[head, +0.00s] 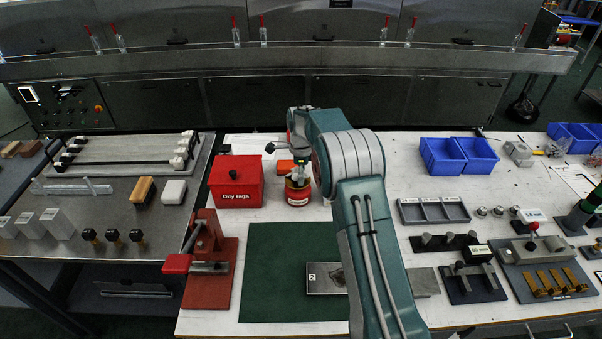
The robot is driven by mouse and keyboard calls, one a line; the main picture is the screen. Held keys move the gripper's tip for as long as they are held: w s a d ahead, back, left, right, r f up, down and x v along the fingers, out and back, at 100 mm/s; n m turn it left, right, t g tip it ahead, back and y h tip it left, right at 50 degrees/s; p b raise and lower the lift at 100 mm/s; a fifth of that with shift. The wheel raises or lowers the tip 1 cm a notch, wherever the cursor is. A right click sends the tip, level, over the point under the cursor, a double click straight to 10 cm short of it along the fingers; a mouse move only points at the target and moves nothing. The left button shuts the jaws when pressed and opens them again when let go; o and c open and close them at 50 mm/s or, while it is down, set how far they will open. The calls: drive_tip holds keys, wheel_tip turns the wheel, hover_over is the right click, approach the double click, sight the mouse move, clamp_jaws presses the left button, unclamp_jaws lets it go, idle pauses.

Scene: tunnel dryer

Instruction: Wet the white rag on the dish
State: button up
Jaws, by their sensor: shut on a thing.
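A red can with a pale label (297,196) stands on the white table, just left of my arm. Its top, where a dish would be, is mostly covered by my gripper. My gripper (299,172) points down right over the can, partly hidden by my arm. It is shut on a small whitish thing (300,179), which looks like the white rag, at the can's top. I cannot tell whether the rag is touching the dish.
A red bin marked "Oily rags" (237,182) stands close on the left, and an orange object (285,166) lies behind the can. A red press (209,260) and green mat (285,275) are in front. Blue bins (457,156) stand right.

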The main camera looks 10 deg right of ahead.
drive_tip(key=shift+f, duration=0.4)
drive_tip(key=shift+r, duration=0.1)
idle(0.7)
drive_tip(key=shift+r, duration=3.45)
